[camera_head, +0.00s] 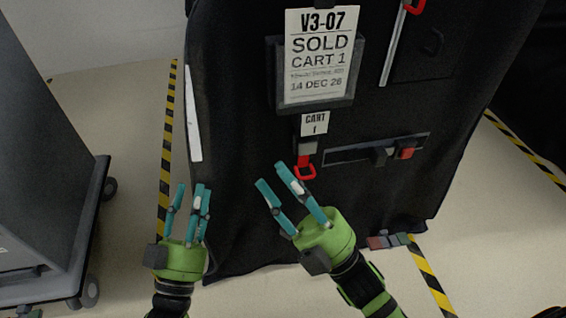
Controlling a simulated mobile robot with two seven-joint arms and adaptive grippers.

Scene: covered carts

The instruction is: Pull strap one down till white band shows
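The strap (308,147) is a short grey strip ending in a red ring (305,172). It hangs on the front of the black-covered cart (245,130), below a small white tag (314,123) reading CART 1. I cannot make out a white band on the strap. My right gripper (277,179) is open and empty, with its teal fingertips just left of and below the red ring; I cannot tell whether they touch it. My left gripper (192,188) is further left, in front of the cover's left edge, with its fingers apart and nothing between them.
A document pouch with a SOLD CART 1 sheet (318,60) sits above the strap. A grey bar with a red-ended buckle (406,153) lies right of it. Another red handle (414,6) is at the top. A grey wheeled cart (40,170) stands left, beyond yellow-black floor tape (167,140).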

